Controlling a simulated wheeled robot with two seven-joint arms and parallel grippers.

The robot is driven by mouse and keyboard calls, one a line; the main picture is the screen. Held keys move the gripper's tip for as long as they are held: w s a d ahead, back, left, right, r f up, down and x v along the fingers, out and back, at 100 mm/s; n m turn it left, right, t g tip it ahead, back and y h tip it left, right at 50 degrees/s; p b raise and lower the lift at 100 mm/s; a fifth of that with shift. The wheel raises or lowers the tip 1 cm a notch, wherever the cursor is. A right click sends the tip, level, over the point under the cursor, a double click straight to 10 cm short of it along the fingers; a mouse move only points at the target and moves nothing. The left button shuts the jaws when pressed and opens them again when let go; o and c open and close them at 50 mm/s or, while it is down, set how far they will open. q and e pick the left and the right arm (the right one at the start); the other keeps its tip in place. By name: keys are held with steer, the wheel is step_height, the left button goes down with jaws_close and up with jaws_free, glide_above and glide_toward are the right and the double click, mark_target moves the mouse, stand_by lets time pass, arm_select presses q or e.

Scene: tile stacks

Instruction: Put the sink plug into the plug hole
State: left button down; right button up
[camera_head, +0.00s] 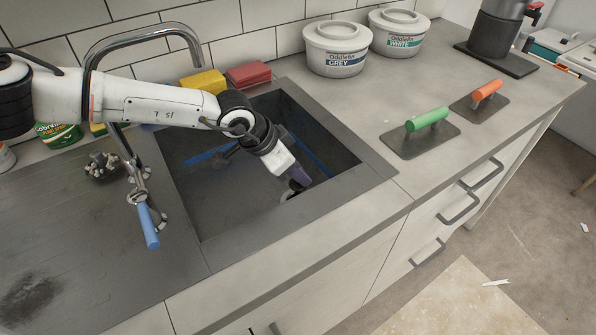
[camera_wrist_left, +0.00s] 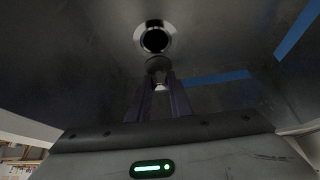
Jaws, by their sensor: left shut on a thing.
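My left gripper (camera_head: 297,180) reaches down into the dark sink (camera_head: 220,205), near its right side. In the left wrist view its two fingers (camera_wrist_left: 158,82) are shut on the sink plug (camera_wrist_left: 157,64), a small dark round piece with a pale part between the fingertips. The plug hole (camera_wrist_left: 154,39) is a dark opening with a shiny metal ring, just beyond the plug in that view. The plug looks apart from the hole's opening, beside its near rim; its height above the sink floor is unclear. In the head view the gripper largely hides plug and hole. My right gripper is not in view.
A chrome tap (camera_head: 128,160) with a blue handle (camera_head: 148,226) stands left of the sink. Yellow (camera_head: 204,82) and red (camera_head: 248,74) blocks sit behind it. Two tubs (camera_head: 336,50) and trowels (camera_head: 420,138) stand right. Blue strips (camera_wrist_left: 220,77) mark the sink's inside.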

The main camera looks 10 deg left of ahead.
mark_target(295, 185)
arm_select(q)
steer(key=shift+f+b, duration=1.05)
steer(key=shift+f, duration=0.15)
steer(key=shift+f+b, duration=0.4)
steer(key=shift+f, duration=0.05)
steer(key=shift+f+b, duration=0.35)
steer(key=shift+f, duration=0.15)
steer(key=shift+r, duration=0.15)
steer(key=shift+f+b, duration=0.3)
steer(key=shift+a+f+b, duration=0.1)
steer(key=shift+f+b, duration=0.55)
steer(key=shift+f, duration=0.25)
steer(key=c, duration=1.5)
jaws_free()
steer(key=shift+c, duration=0.2)
